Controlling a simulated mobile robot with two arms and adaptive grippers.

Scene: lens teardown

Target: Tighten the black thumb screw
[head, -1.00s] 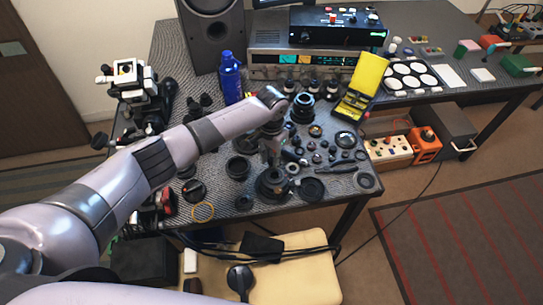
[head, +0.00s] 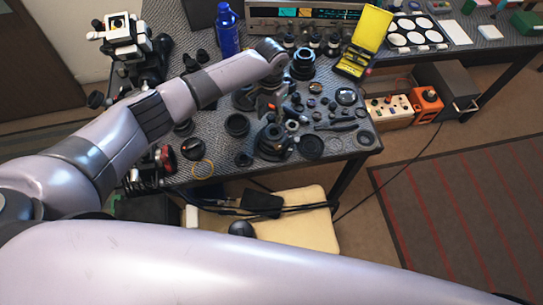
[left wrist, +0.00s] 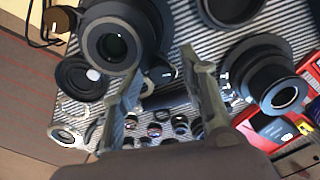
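A black lens body stands near the front edge of the table in the head view (head: 272,142). In the left wrist view, a large black lens (left wrist: 111,45) is at the upper left. A small dark knob with a pale mark (left wrist: 163,74) sits beside it, between my fingers; it may be the black thumb screw, but I cannot be sure. My left gripper (left wrist: 160,66) is open, with a finger on either side of that knob; contact is not visible. In the head view, my left gripper (head: 268,106) hangs just behind the lens body, partly hidden. My right gripper is not in view.
Several lens parts and rings crowd the table around the gripper. A blue bottle (head: 228,32) and a yellow case (head: 365,42) stand farther back.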

